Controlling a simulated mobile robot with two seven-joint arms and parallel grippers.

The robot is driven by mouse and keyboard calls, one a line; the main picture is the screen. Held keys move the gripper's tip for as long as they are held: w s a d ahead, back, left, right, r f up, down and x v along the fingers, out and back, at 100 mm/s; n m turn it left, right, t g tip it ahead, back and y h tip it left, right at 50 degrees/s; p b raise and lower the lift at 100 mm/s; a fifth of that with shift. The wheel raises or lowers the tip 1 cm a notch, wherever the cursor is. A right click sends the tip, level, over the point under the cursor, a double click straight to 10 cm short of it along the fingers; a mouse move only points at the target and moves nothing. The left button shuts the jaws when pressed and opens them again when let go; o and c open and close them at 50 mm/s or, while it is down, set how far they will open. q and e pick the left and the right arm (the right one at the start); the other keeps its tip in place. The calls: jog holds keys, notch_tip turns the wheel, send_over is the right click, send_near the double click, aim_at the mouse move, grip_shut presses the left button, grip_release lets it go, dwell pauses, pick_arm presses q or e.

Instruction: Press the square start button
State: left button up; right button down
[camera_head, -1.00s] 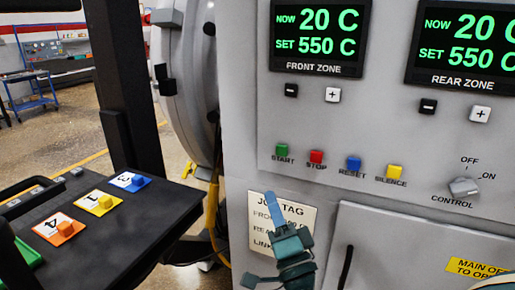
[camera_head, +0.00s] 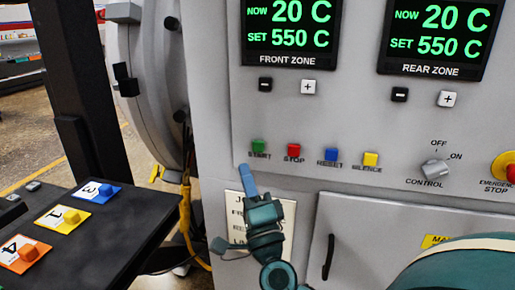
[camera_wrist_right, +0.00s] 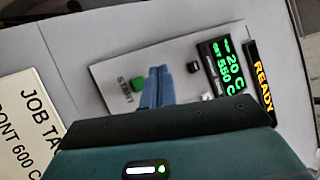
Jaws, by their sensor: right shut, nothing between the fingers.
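My left gripper is not in view.
Red stop (camera_head: 294,150), blue reset (camera_head: 330,154) and yellow silence (camera_head: 371,159) buttons sit in a row to the right. A control knob (camera_head: 435,169) and a red emergency stop (camera_head: 510,172) are further right. A job tag (camera_head: 236,212) is behind my gripper. A dark table (camera_head: 115,225) stands left.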

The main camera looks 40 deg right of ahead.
aim_at(258, 146)
pick_arm(q)
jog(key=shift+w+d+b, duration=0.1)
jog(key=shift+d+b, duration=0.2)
jog(key=shift+b, duration=0.3)
pick_arm(e)
jog(key=w+d, duration=0.2)
jog(key=d, duration=0.1)
jog(key=w+d, duration=0.3)
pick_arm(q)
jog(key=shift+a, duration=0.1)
pick_arm(e)
jog(key=shift+a, duration=0.1)
dwell(1.3)
jog(key=shift+w+d, duration=0.3)
jog(key=shift+d, duration=0.05)
